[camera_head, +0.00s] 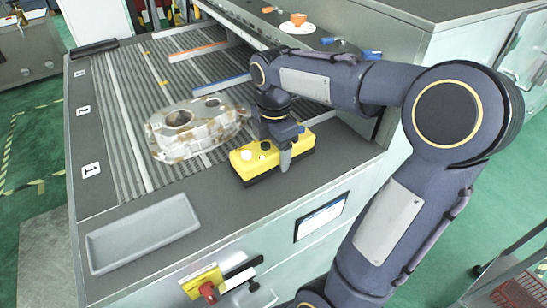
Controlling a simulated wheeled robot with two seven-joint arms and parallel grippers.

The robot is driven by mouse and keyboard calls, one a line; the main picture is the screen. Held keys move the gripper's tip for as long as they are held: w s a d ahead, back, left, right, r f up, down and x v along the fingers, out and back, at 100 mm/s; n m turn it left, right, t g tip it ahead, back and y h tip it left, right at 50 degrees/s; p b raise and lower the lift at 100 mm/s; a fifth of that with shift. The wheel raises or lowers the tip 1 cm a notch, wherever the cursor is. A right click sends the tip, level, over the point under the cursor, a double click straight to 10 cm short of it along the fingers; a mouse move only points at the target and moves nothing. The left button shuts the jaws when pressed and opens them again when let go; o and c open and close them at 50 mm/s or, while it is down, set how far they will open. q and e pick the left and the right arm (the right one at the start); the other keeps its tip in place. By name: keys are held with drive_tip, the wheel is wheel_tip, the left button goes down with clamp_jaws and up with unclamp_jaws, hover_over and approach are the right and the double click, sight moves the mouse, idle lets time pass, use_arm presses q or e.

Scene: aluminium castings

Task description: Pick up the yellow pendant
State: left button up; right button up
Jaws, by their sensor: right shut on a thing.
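The yellow pendant (240,158) is a yellow box with a black lower part and a white button on its top face. It lies on the grey bench near the front right of the ribbed bed. My right gripper (285,162) comes down on it from above, with a finger against its front side. The gripper is shut on the pendant. The far finger and part of the pendant's top are hidden behind the gripper. The pendant seems to rest on the bench; I cannot tell whether it is lifted. My left gripper is not in view.
An aluminium casting (197,127) sits on the ribbed bed just left of the pendant, close to my right gripper. An empty grey tray (143,232) lies at the front left. A red knob on a yellow plate (206,285) is on the bench front. The bench top between tray and pendant is clear.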

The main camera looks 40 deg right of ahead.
drive_tip(key=s+r+b, duration=0.2)
drive_tip(key=s+r, duration=0.7)
drive_tip(key=s, duration=0.5)
drive_tip(key=shift+d+r+b, duration=0.25)
drive_tip(key=shift+d+b, duration=0.05)
